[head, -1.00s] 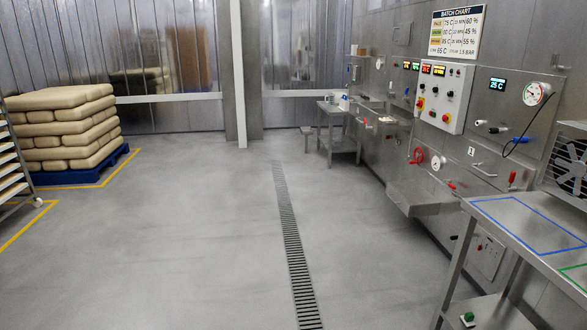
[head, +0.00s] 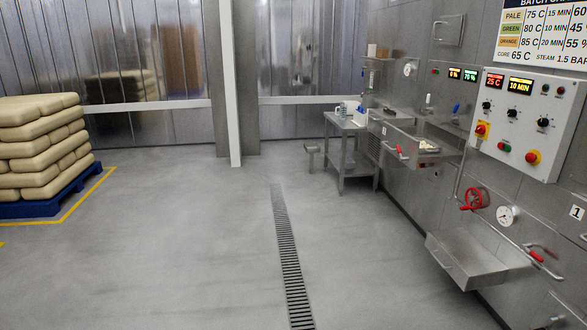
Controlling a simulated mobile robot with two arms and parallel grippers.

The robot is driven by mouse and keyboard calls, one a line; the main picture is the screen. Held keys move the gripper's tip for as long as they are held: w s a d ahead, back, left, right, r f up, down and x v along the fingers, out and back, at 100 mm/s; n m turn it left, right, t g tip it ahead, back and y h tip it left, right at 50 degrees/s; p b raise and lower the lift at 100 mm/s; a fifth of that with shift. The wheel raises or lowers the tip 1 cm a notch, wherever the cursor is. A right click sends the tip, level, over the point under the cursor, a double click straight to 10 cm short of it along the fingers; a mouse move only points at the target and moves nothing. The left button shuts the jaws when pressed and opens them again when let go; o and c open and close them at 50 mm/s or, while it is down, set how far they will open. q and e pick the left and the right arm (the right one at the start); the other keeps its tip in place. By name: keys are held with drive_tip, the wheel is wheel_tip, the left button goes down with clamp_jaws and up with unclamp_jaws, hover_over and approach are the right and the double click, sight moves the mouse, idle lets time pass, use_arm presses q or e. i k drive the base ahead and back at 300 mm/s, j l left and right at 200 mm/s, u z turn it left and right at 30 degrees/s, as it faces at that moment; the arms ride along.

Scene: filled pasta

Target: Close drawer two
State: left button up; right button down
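An open steel drawer (head: 410,160) sticks out of the steel machine wall at the right, with a red-gripped handle (head: 400,152) at its front. Pale items (head: 428,147) lie in it. A small white label (head: 384,130) is beside it, too small to read, so I cannot tell for sure that this is drawer two. A plate marked 1 (head: 577,212) is on the wall nearer to me, above a red-gripped handle (head: 536,256). Neither of my grippers is in view.
A steel tray or ledge (head: 470,262) juts from the wall low at the right. A small steel table (head: 352,152) stands beyond the drawer. Stacked sacks (head: 40,145) sit on a blue pallet (head: 50,198) at the left. The floor around the drain (head: 285,250) is clear.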

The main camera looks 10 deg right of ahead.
sight(391, 136)
drive_tip(key=i, duration=2.4)
drive_tip(key=i+z, duration=0.1)
drive_tip(key=i, duration=0.5)
drive_tip(key=i+j+z, duration=0.1)
drive_tip(key=i, duration=0.5)
drive_tip(key=i+j+z, duration=0.15)
drive_tip(key=i, duration=0.45)
